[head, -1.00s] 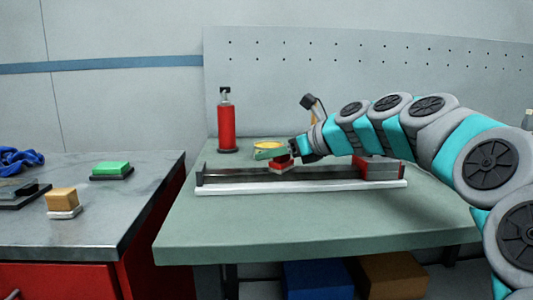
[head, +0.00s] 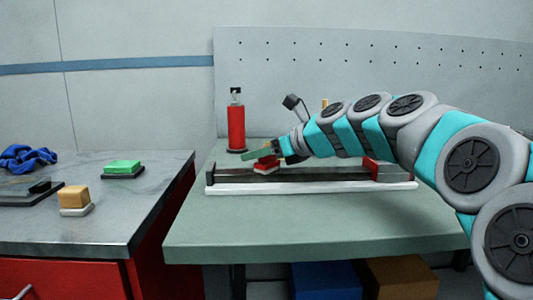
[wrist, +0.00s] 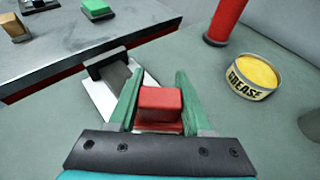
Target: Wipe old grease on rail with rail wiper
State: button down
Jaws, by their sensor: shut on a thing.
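The rail wiper, a red block on a pale base (head: 265,166), is between the green fingers of my gripper (wrist: 158,103), which is shut on it. The wiper's red top (wrist: 160,103) shows clearly in the wrist view. In the head view my gripper (head: 267,155) is over the left half of the rail (head: 230,177), a long dark channel with a white front edge. The wiper appears to be at the rail; contact with its surface cannot be told. The rail's left end stop (wrist: 105,65) shows ahead of the fingers. No grease on the rail can be made out.
A grease tin (wrist: 252,76) and a red bottle (head: 236,128) stand behind the rail. A red and grey block (head: 385,170) is at the rail's right end. The left bench holds a green-topped block (head: 123,168), a tan-topped block (head: 73,196) and a blue cloth (head: 27,157).

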jog(key=shift+w+a+f, duration=0.1)
jog(key=shift+a+f, duration=0.05)
jog(key=shift+a, duration=2.35)
jog(key=shift+a, duration=1.6)
jog(key=shift+w+r, duration=0.1)
jog(key=shift+r, duration=3.1)
jog(key=shift+r, duration=0.1)
jog(key=shift+r, duration=1.35)
